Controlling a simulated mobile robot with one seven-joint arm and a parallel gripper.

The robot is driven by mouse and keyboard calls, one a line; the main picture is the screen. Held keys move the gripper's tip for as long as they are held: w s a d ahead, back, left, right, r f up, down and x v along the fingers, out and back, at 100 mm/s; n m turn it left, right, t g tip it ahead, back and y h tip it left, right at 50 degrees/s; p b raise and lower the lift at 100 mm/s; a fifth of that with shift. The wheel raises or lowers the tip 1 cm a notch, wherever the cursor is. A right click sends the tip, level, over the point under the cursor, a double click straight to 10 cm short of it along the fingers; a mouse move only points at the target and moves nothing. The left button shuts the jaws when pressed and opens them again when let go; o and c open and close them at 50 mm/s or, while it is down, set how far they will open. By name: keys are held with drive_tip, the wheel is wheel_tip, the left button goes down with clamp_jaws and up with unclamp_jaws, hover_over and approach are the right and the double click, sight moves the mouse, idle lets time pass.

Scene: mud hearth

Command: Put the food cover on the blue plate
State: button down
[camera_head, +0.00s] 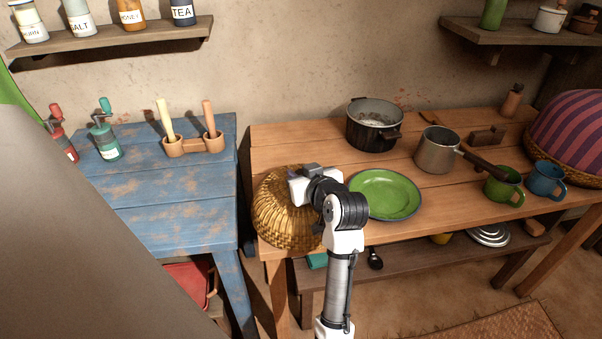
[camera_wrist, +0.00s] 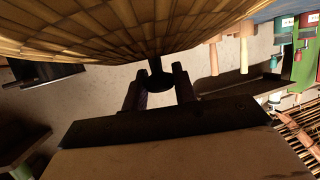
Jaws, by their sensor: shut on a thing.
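The food cover (camera_head: 280,220) is a golden woven dome at the left end of the wooden table. In the wrist view its ribbed underside or side (camera_wrist: 130,30) fills the top. My gripper (camera_wrist: 160,85) is shut on the cover's dark knob (camera_wrist: 157,72). In the head view my wrist (camera_head: 312,185) hides part of the cover and the fingertips. I cannot tell whether the cover's rim touches the table. A green plate (camera_head: 385,194) with a dark bluish rim lies just right of my wrist, empty. No plainly blue plate is visible.
A dark pot (camera_head: 374,125) stands behind the plate, with a saucepan (camera_head: 437,150), green mug (camera_head: 503,186) and blue mug (camera_head: 545,179) to its right. A striped dome (camera_head: 572,135) is at far right. A blue table (camera_head: 160,200) stands left across a gap.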

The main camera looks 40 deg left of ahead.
drive_tip(key=shift+f, duration=0.35)
drive_tip(key=c, duration=1.1)
unclamp_jaws()
